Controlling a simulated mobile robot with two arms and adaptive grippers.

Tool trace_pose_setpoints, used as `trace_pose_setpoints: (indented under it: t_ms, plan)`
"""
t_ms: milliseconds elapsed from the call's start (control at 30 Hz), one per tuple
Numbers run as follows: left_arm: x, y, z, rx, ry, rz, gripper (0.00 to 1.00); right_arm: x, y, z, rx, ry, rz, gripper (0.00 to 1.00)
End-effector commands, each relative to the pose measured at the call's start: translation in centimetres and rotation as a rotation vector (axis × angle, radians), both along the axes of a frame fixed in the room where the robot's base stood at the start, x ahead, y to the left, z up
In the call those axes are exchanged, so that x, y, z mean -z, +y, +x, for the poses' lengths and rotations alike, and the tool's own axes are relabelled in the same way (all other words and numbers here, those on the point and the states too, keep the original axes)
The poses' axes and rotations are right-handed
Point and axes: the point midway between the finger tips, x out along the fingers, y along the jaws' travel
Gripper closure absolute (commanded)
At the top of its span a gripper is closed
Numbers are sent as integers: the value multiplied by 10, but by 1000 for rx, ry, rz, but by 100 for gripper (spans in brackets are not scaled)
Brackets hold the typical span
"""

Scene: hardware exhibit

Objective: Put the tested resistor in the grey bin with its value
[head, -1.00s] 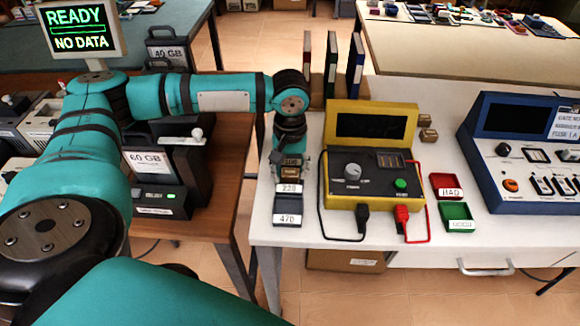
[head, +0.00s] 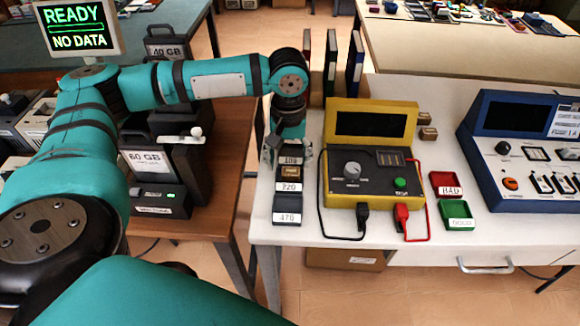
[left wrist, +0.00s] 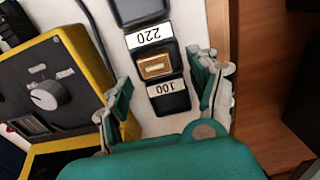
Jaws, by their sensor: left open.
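A small brown and gold block, which looks like the resistor (head: 291,172), lies in the grey bin labelled 220 (head: 289,187). It also shows in the left wrist view (left wrist: 156,66), between the 220 and 100 labels. The grey bin labelled 470 (head: 287,206) is in front, and it looks empty. The bin labelled 100 (left wrist: 172,103) is behind, mostly under my gripper in the head view. My left gripper (head: 287,153) is open and empty, above and behind the resistor, with its fingers apart on either side in the wrist view. My right gripper is out of view.
The yellow tester (head: 369,190) with its dark screen stands just right of the bins. A red BAD tray (head: 446,180) and green GOOD tray (head: 456,210) lie beyond it. Upright binders (head: 331,65) stand behind. The white table's left edge is close to the bins.

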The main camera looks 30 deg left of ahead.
Motion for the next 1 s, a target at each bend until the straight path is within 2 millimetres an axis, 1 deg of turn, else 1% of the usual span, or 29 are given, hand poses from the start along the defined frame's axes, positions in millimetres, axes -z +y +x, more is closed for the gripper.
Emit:
trace_pose_setpoints:
  t_ms: [33, 200, 300, 400, 567, 1000]
  plan:
    - [-15, 0, 1, 0, -6, -1, 36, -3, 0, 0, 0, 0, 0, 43]
    - [-52, -1, 2, 1, -7, -4, 36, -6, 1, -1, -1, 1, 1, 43]
    - [-68, -1, 2, 1, -7, -3, 36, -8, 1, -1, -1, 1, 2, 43]
    - [-78, -1, 2, 1, -7, -3, 36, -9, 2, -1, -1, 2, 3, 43]
    - [-85, -1, 2, 0, -7, -3, 36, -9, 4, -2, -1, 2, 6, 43]
    - [-85, -1, 1, 1, -7, -3, 36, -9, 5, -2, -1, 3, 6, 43]
